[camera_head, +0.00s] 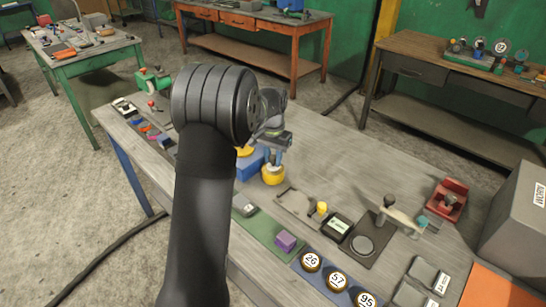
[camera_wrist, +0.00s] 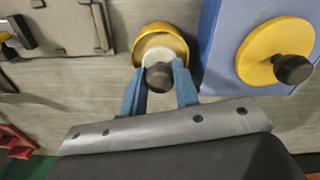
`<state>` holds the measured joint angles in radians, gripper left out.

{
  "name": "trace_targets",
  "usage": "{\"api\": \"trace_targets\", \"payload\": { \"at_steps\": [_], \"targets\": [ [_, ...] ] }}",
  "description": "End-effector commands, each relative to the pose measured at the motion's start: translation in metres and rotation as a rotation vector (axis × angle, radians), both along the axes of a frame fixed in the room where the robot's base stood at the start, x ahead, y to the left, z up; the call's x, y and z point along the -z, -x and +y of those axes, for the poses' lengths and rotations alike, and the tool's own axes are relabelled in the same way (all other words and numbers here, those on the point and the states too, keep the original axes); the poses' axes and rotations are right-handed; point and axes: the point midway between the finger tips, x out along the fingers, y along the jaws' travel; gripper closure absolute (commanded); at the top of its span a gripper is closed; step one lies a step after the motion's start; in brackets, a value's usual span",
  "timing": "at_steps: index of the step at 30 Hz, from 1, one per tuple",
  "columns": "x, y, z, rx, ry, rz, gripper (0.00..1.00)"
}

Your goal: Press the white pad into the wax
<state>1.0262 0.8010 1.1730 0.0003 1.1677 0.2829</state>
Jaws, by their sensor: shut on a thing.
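My gripper (camera_wrist: 159,82) has blue fingers shut on the dark knob of the white pad (camera_wrist: 157,59). The pad is at the yellow round tin (camera_wrist: 172,37) of wax, over its near part in the wrist view. The tin's yellow rim shows around the pad's far side. In the head view my gripper (camera_head: 275,150) points down right at the yellow tin (camera_head: 273,176) on the bench. The pad is hidden there. I cannot tell whether the pad touches the wax or how deep it sits.
Beside the tin a blue block (camera_wrist: 225,50) carries a yellow disc (camera_wrist: 262,62) with a dark knob. A metal plate or tray (camera_head: 295,202) lies near the tin. Numbered round pieces (camera_head: 311,262), a purple block (camera_head: 286,241) and a red fixture (camera_head: 447,200) are also on the bench.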

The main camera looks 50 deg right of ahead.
Motion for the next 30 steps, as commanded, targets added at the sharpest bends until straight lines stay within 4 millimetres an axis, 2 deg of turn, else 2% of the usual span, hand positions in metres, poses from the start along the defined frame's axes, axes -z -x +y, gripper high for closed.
{"api": "trace_targets", "payload": {
  "at_steps": [30],
  "targets": [
    [0.0085, 0.0, 0.0, 0.0, -0.001, 0.0, 0.91]
  ]
}}
